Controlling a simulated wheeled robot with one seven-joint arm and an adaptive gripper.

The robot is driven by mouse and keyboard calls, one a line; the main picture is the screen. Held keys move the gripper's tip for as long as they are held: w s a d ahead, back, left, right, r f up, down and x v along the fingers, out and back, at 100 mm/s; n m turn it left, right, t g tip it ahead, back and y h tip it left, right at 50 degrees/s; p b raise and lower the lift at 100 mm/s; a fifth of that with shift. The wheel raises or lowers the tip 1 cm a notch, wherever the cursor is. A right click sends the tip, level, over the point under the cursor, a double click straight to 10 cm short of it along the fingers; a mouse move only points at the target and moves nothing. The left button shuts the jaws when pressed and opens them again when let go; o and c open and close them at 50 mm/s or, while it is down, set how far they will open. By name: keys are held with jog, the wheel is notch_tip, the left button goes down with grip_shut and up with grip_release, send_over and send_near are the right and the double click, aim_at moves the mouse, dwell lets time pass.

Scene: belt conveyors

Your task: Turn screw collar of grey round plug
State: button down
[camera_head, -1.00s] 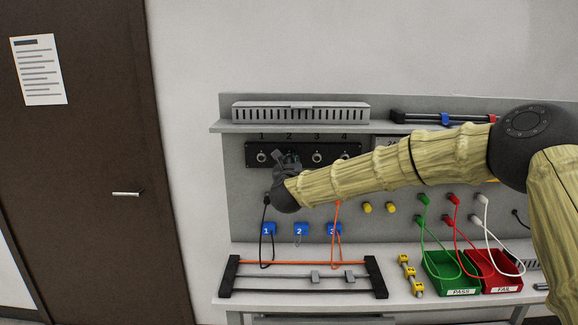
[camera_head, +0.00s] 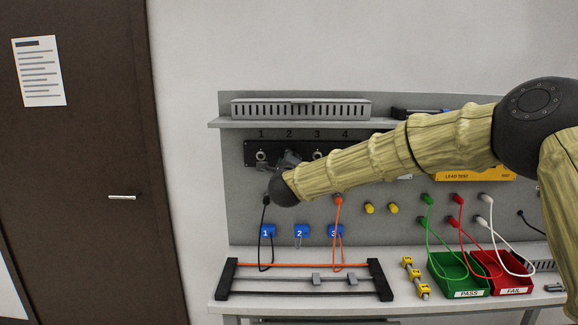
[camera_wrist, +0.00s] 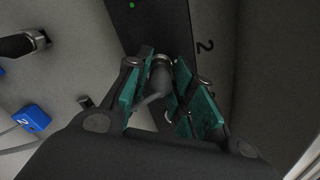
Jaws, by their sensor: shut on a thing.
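The grey round plug (camera_wrist: 159,77) sits at the black socket panel (camera_head: 249,153), by the label 2, in the wrist view. My gripper (camera_wrist: 162,88) is around it, with teal pads on both sides, shut on the plug at its collar. A grey cable runs from the plug down between the fingers. In the head view my gripper (camera_head: 289,158) is at position 2 and hides the plug. The exact contact of the pads with the collar is hard to see.
Socket 1 (camera_head: 261,155) and socket 3 (camera_head: 317,154) flank my gripper; my arm covers socket 4. Blue numbered holders (camera_head: 301,230) and hanging black and orange leads are below. A green PASS bin (camera_head: 459,291) and red FAIL bin (camera_head: 513,289) stand at the right.

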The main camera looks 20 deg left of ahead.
jog(key=n, duration=0.6)
jog(key=shift+n+b, duration=0.3)
jog(key=shift+b, duration=0.05)
jog(key=n, duration=0.6)
jog(key=shift+f+n, duration=0.1)
jog(key=shift+n, duration=0.2)
jog(key=c, duration=1.2)
grip_release()
jog(key=shift+o, duration=0.2)
jog(key=shift+s, duration=0.1)
jog(key=v, duration=1.2)
